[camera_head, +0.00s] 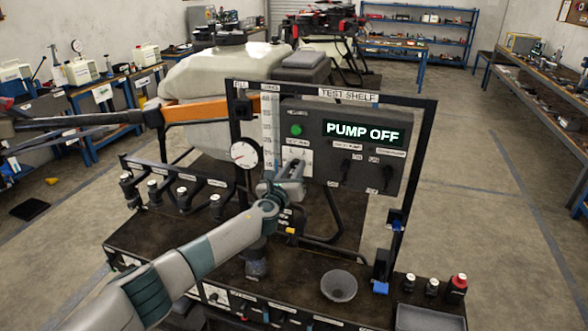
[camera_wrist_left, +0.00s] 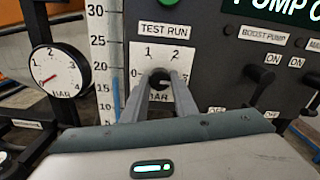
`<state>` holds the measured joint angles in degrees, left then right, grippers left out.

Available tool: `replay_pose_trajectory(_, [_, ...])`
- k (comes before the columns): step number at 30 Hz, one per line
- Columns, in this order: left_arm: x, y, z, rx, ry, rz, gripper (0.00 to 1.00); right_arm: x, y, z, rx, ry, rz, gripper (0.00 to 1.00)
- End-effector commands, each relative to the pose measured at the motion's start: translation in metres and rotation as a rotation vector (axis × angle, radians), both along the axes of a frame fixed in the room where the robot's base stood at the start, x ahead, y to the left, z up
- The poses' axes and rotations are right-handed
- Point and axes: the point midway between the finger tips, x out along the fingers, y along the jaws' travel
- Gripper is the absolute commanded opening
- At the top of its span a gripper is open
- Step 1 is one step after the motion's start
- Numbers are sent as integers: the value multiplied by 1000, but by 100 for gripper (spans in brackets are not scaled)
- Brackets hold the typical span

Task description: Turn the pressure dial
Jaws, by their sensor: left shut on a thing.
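The pressure dial (camera_wrist_left: 159,82) is a dark knob on a white plate marked 0, 1, 2, 3 and BAR, under the label TEST RUN. My left gripper (camera_wrist_left: 156,84) is shut on the dial, one finger on each side of it. The fingers hide part of the plate. In the head view my left gripper (camera_head: 292,170) reaches the lower left of the dark control panel (camera_head: 318,150). The panel's display (camera_head: 363,132) reads PUMP OFF. The right gripper is not in view.
A round white gauge (camera_head: 244,154) hangs left of the panel; it also shows in the left wrist view (camera_wrist_left: 60,78). Black switch levers (camera_head: 345,170) marked ON and OFF sit to the right.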

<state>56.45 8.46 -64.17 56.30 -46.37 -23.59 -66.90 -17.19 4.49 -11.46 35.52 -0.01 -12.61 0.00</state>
Motion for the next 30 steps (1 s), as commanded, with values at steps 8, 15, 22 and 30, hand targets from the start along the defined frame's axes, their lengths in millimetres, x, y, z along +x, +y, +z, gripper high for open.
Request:
replay_pose_trajectory(8, [0, 0, -2, 1, 2, 0, 44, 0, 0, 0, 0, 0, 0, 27])
replay_pose_trajectory(15, [-2, 1, -1, -1, 1, 0, 44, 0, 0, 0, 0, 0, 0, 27])
replay_pose_trajectory(22, [-12, 5, 0, -1, -1, 0, 44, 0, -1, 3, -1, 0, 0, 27])
replay_pose_trajectory(30, [-41, 13, -2, -1, 1, -2, 44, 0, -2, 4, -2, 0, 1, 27])
